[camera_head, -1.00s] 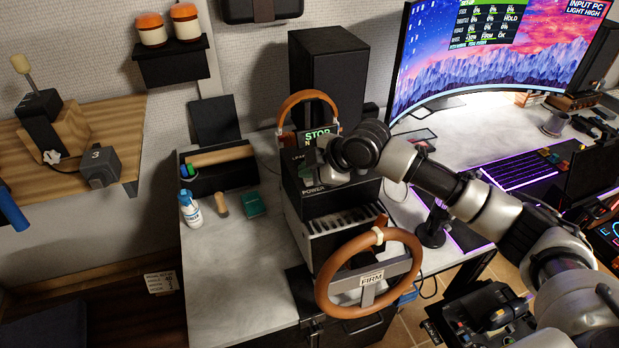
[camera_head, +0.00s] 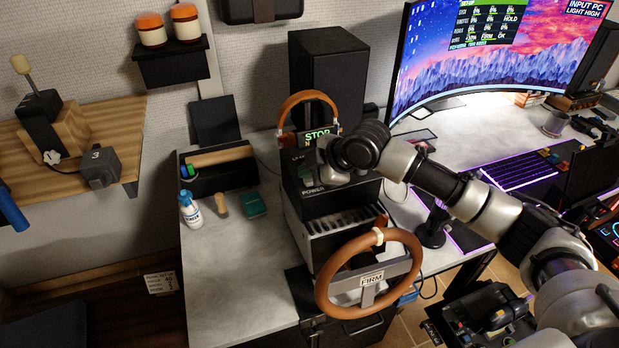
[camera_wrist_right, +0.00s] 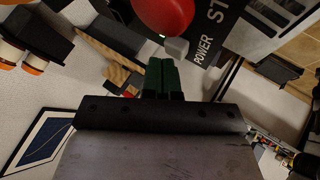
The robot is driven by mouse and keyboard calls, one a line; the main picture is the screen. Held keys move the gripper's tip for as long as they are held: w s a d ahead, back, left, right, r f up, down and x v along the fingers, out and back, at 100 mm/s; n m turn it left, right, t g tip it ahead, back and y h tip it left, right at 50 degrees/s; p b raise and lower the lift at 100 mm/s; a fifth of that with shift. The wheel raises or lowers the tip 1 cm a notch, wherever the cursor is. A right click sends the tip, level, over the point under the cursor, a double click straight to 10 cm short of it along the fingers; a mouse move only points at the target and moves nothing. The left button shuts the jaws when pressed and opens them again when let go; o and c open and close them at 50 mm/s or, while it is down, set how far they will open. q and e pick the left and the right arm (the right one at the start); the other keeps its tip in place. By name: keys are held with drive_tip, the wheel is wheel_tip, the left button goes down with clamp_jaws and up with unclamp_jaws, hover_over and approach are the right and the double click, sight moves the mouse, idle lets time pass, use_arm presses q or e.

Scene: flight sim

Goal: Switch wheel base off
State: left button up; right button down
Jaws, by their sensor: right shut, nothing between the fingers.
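The wheel base (camera_head: 318,226) is a dark box on the desk. It has a brown steering wheel (camera_head: 331,271) with a FIRM label at its front, and STOP and POWER labels on its upper part. My right gripper (camera_head: 323,168) is over the box's upper part and hides some of its panel. In the right wrist view its green fingers (camera_wrist_right: 162,76) are shut and empty. A small grey switch (camera_wrist_right: 176,48) is close to the fingertips beside the POWER label. A red rounded button (camera_wrist_right: 163,11) is just beyond. I cannot tell whether the fingers touch the switch. My left gripper is out of view.
A black speaker (camera_head: 328,75) and a brown headphone band (camera_head: 309,98) stand behind the box. A curved monitor (camera_head: 490,50) and a keyboard (camera_head: 520,172) are to the right. The desk's front left is clear.

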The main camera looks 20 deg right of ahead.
sight(309, 181)
drive_tip(key=shift+f, duration=0.15)
idle(0.5)
drive_tip(key=shift+f, duration=0.3)
drive_tip(key=shift+r+p, duration=0.35)
drive_tip(key=shift+p, duration=0.35)
wheel_tip(309, 181, up, 6)
drive_tip(key=p, duration=0.6)
drive_tip(key=shift+r, duration=0.1)
